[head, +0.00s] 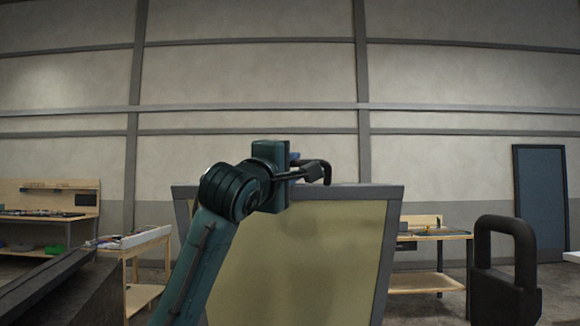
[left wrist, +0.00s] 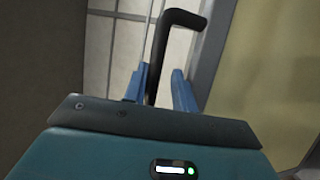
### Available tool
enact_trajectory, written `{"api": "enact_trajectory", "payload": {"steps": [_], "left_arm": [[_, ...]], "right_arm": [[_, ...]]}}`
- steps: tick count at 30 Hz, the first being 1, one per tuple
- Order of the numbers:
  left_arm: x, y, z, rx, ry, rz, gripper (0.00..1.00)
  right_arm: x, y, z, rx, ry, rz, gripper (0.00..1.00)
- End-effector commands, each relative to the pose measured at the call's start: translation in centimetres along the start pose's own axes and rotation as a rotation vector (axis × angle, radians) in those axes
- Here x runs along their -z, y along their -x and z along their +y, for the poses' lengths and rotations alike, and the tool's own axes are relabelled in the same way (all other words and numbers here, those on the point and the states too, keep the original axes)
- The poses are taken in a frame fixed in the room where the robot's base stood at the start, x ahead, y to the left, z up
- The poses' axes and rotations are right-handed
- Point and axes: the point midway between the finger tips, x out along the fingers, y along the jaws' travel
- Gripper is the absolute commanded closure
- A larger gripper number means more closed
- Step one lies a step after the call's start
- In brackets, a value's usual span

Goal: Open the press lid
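The press lid (head: 310,262) is a tan panel in a grey frame, standing raised and facing me in the middle of the head view. Its panel also fills the right of the left wrist view (left wrist: 275,70). A black bent handle bar (head: 318,165) shows near the lid's top edge. My left gripper (head: 298,168) is at this bar. In the left wrist view, the bar (left wrist: 160,50) passes between the two blue fingers, close to the left one, with a gap to the right one. How the bar joins the lid is hidden. My right gripper is not in view.
A dark loop-shaped part (head: 505,270) stands at the lower right. A dark slanted block (head: 65,285) is at the lower left. Wooden workbenches (head: 425,280) stand behind on both sides. A blue-grey door (head: 540,195) is at the far right.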

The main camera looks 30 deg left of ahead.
Motion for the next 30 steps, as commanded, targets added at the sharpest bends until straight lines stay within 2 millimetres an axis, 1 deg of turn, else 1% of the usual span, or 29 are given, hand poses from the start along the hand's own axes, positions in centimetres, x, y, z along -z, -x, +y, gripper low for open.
{"api": "enact_trajectory", "payload": {"steps": [1, 3, 12, 16, 20, 23, 27, 30], "left_arm": [[-0.1, -0.1, -0.2, 0.004, -0.001, -0.001, 0.70], [-0.1, 0.0, -0.1, 0.002, -0.001, -0.001, 0.65], [0.0, 0.1, 0.2, -0.005, 0.000, -0.001, 0.65], [-0.1, 0.9, 0.2, -0.010, 0.001, -0.003, 0.65], [-0.1, 3.0, 0.0, -0.011, 0.000, -0.004, 0.65], [-0.1, 5.3, -0.1, -0.011, 0.001, -0.004, 0.65], [-0.1, 8.5, -0.1, -0.010, 0.000, -0.002, 0.65], [-0.1, 10.4, 0.0, -0.009, 0.001, -0.003, 0.65]], "right_arm": [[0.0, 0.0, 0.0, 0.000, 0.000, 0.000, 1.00], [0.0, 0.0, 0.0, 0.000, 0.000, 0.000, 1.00], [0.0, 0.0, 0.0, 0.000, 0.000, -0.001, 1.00], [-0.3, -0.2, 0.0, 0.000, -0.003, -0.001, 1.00], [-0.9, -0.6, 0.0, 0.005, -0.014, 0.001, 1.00], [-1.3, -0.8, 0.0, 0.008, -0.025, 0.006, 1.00], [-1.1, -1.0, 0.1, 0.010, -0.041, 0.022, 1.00], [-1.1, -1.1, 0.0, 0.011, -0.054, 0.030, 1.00]]}}
